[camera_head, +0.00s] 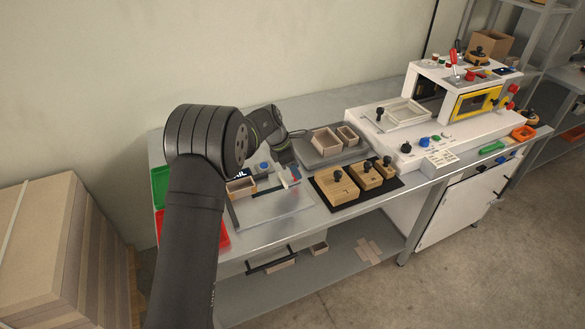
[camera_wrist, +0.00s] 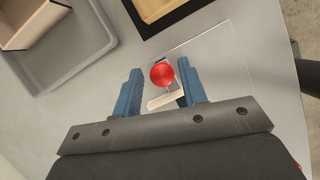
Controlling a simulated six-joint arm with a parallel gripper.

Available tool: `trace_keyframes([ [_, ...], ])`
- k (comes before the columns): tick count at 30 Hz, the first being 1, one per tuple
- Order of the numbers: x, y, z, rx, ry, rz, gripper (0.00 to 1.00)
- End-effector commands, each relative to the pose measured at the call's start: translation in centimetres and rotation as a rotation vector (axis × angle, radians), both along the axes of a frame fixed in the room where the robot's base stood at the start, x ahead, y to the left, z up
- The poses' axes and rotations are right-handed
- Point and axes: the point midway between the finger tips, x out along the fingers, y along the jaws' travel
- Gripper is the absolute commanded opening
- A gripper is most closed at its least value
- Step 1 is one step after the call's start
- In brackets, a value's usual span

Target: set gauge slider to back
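A round red knob (camera_wrist: 162,75), which looks like the gauge slider's handle, sits above a pale block on a clear plate in the wrist view. My gripper (camera_wrist: 160,70) is open, its two blue fingers on either side of the knob with a gap on each side. I cannot tell whether the fingertips are level with the knob or above it. In the head view my gripper (camera_head: 292,172) points down at the right part of the grey gauge plate (camera_head: 270,208), and a small bit of red shows beside it. The slider's track is mostly hidden.
A small wooden box (camera_head: 240,187) stands left of my gripper. A grey tray (camera_head: 318,158) with two open boxes lies behind it. Wooden blocks with dark knobs (camera_head: 338,177) stand on a black mat to the right. Green and red bins (camera_head: 207,228) are left.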

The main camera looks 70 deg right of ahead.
Motion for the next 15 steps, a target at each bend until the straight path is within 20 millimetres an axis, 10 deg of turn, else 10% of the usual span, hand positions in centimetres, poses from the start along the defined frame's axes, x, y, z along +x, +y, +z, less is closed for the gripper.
trace_keyframes([
  [15, 0.7, 0.4, 1.7, -0.001, -0.002, 0.001, 0.47],
])
